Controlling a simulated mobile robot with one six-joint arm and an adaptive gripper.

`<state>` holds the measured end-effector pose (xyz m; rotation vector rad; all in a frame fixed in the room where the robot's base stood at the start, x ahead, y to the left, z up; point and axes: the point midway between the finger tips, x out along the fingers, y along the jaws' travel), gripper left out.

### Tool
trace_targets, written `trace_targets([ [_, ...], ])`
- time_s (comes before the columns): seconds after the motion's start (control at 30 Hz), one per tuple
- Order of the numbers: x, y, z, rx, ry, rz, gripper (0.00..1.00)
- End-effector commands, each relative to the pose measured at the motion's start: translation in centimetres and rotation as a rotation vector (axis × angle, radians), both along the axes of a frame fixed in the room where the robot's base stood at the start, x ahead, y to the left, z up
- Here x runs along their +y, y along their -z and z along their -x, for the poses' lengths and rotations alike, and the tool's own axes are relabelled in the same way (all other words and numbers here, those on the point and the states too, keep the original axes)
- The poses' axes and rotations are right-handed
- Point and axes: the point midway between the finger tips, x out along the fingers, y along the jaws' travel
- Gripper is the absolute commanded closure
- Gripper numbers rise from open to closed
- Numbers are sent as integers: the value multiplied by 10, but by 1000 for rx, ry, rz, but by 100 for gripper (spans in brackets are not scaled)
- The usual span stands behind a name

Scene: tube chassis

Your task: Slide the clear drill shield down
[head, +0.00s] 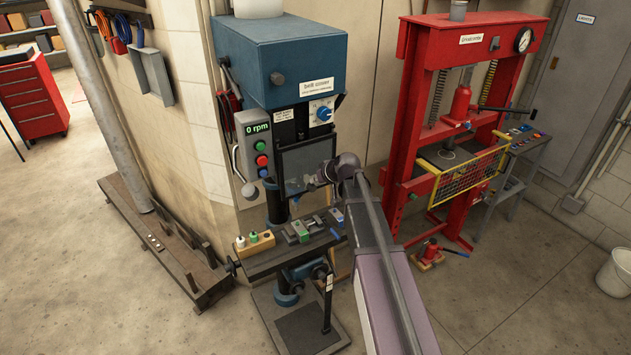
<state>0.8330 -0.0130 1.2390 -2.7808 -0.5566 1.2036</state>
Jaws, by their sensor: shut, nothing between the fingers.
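The clear shield (308,157) is a see-through, dark-edged panel hanging below the head of the blue drill press (278,62). It stands above the drill table (262,266), with a gap between its lower edge and the things on the table. My gripper (289,189) is shut and empty at the lower part of the shield. I cannot tell whether it touches the shield. My wrist and arm come in from the lower right and cover the shield's lower right part. The chuck and bit behind the shield are not clear to see.
The table bears a wooden block (254,243) with small bottles and a vise (298,231). A green-lit control box (256,146) and a lever with a round knob (249,191) are at left. A red press (462,110) with a yellow guard stands at right.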

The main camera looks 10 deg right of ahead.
Motion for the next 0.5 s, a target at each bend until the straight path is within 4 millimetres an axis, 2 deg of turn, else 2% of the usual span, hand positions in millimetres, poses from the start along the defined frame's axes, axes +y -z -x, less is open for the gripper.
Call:
trace_targets([
  [0.5, 3, 3, 0, 0, 0, 0, 100],
])
